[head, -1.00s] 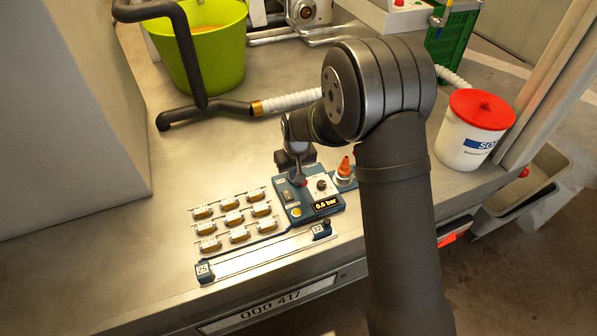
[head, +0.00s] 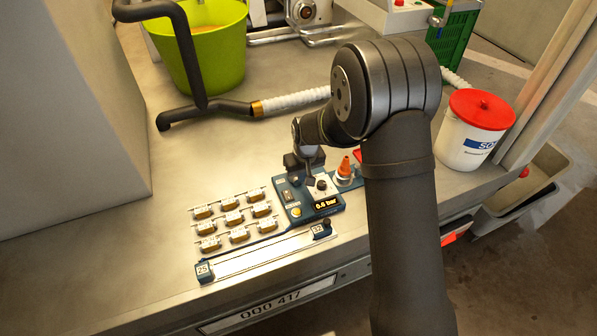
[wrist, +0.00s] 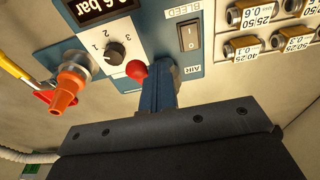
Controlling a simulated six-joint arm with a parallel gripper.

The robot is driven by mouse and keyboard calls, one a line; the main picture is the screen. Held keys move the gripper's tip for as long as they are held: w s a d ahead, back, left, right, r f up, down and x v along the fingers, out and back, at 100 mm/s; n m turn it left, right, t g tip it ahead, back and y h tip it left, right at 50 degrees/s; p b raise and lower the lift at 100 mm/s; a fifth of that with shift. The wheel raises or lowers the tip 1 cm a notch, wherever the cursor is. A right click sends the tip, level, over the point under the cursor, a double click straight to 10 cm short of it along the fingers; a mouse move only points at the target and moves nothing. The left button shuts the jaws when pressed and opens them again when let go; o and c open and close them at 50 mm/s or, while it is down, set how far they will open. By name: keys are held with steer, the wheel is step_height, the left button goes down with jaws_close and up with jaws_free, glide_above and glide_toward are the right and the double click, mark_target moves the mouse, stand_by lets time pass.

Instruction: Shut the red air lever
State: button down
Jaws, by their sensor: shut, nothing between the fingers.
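The red ball knob of the air lever (wrist: 137,70) shows in the wrist view, beside the AIR label on the blue control panel (head: 299,215). The lever's stem is hidden, and I cannot make out the knob in the head view. My gripper (head: 309,181) is shut and empty, low over the panel. In the wrist view its narrow fingers (wrist: 165,75) lie just right of the knob, close against it or touching; I cannot tell which. The panel's display (head: 326,203) reads 0.6 bar.
A black selector dial (wrist: 115,53) and an orange nozzle (wrist: 68,88) are close to the knob. A black rocker switch (wrist: 190,36) is on its other side. Several brass fittings (head: 231,217) stand left of the panel in the head view. A white tub (head: 465,150) with red lid stands right.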

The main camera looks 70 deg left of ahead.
steer(key=shift+w, duration=0.1)
steer(key=shift+w+a, duration=0.2)
steer(key=shift+w, duration=0.95)
steer(key=shift+w+a, duration=0.65)
steer(key=shift+w, duration=0.3)
steer(key=shift+w+a, duration=0.75)
steer(key=shift+a, duration=0.25)
